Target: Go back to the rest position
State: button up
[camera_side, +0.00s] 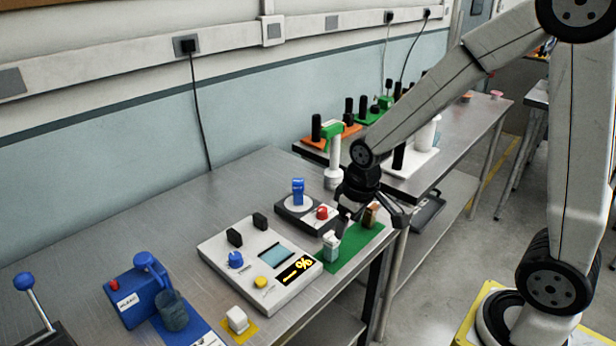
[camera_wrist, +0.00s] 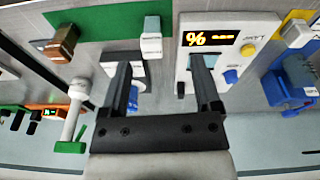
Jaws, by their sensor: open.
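My gripper (camera_side: 368,212) hangs over the right end of the metal bench, above the green mat (camera_side: 345,257). In the wrist view its two fingers (camera_wrist: 162,66) stand apart with nothing held between them. A small white-capped container (camera_side: 331,246) stands on the green mat just below and left of the gripper; it also shows beyond the fingertips in the wrist view (camera_wrist: 151,42). A brown block (camera_side: 370,216) is on the same mat, partly behind the fingers.
Left of the gripper are a white console (camera_side: 225,258) with a lit display and a black device (camera_side: 292,218) bearing a blue vessel (camera_side: 298,190). A white stand with a green top (camera_side: 333,155) rises close behind. A blue machine (camera_side: 135,298) sits far left.

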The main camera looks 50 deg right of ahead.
jog(key=s+a, duration=0.2)
jog(key=s, duration=0.4)
jog(key=shift+s+f+m+t, duration=0.2)
jog(key=shift+f+m+t, duration=0.1)
jog(key=shift+f+m, duration=0.1)
